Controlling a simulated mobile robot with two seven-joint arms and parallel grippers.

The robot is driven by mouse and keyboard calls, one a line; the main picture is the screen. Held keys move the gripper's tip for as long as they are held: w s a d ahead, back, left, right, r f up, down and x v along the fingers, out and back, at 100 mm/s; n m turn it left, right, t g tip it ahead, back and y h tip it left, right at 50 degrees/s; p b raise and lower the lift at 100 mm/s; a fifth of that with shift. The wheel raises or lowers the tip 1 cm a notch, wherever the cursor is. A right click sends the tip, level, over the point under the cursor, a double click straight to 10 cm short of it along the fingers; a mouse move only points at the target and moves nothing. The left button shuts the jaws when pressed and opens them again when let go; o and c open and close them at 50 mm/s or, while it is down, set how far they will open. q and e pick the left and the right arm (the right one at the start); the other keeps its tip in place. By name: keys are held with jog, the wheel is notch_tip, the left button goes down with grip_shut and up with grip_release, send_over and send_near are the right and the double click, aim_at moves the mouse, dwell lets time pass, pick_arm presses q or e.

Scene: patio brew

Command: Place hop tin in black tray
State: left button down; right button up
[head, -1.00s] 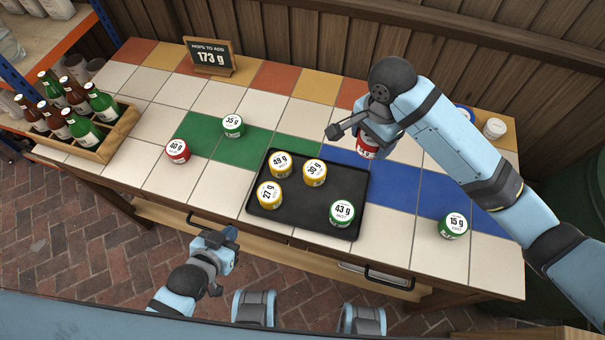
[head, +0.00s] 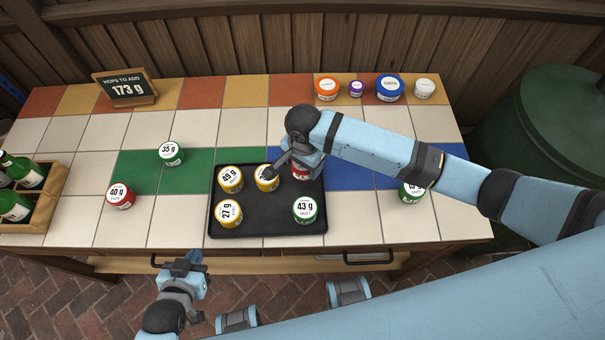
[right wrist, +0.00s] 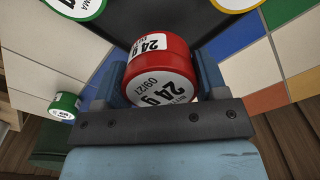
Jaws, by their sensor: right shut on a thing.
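My right gripper (head: 299,165) is shut on a red hop tin (head: 301,174), whose label reads 24 g in the right wrist view (right wrist: 160,70). The tin appears over the back right part of the black tray (head: 266,215); its exact height is unclear. The tray holds three yellow tins, marked 49 g (head: 230,179), 30 g (head: 266,178) and 27 g (head: 228,213). A green 43 g tin (head: 305,209) sits at its front right. My left gripper (head: 186,267) hangs empty in front of the table; its jaw opening is unclear.
A red 40 g tin (head: 120,196) and a green 35 g tin (head: 171,153) stand left of the tray. Another green tin (head: 411,192) is at right, partly behind my arm. A sign (head: 126,88) reads 173 g. Jars (head: 389,88) line the back; a bottle crate (head: 48,208) is at left.

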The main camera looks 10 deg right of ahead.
aim_at(304, 175)
jog(key=shift+f, duration=2.8)
jog(key=o, duration=0.6)
jog(key=shift+f, duration=0.1)
jog(key=shift+o, duration=0.2)
notch_tip(304, 175, up, 12)
jog(key=shift+r, duration=0.15)
